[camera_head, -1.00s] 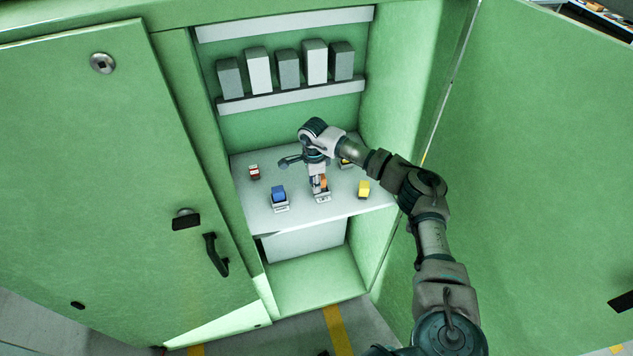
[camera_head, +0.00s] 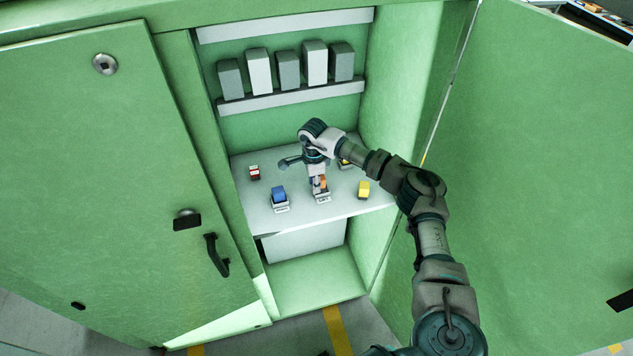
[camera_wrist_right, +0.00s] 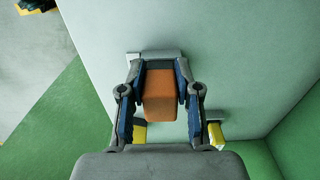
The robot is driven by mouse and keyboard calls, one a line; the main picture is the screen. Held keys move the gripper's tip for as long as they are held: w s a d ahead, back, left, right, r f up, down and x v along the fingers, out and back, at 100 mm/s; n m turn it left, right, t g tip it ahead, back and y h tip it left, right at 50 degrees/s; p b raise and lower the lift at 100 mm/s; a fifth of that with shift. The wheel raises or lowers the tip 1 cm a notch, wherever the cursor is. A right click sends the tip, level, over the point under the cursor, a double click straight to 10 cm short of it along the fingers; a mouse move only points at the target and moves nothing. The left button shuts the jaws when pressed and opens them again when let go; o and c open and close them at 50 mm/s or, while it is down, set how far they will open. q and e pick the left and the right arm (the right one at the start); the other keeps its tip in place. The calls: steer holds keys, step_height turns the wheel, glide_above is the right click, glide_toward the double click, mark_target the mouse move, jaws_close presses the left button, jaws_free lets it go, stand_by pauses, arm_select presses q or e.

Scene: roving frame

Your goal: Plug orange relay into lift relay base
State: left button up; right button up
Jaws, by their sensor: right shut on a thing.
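The orange relay (camera_wrist_right: 161,98) is between the fingers of my right gripper (camera_wrist_right: 161,80) in the right wrist view. In the head view the orange relay (camera_head: 323,183) shows small beside my right gripper (camera_head: 317,180), low over the cabinet shelf. A pale base (camera_wrist_right: 147,57) shows just past the relay in the wrist view; in the head view a light base (camera_head: 323,199) is right under it. The fingers and the relay hide the contact, so I cannot tell whether the relay is seated. My left gripper is not in view.
On the white shelf (camera_head: 300,212) stand a blue relay (camera_head: 279,194) on a base to the left, a red and white piece (camera_head: 254,172), and a yellow block (camera_head: 363,188) to the right. Several grey modules (camera_head: 288,70) line the back. Cabinet walls and an open door (camera_head: 540,160) enclose the right side.

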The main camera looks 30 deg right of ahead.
steer(key=shift+d, duration=0.15)
stand_by(0.3)
steer(key=shift+d, duration=0.3)
steer(key=shift+a, duration=0.1)
steer(key=shift+f+b, duration=0.4)
steer(key=shift+f, duration=0.35)
steer(key=o, duration=1.2)
steer(key=shift+c, duration=0.2)
step_height(320, 180, up, 12)
steer(key=shift+w+f, duration=0.1)
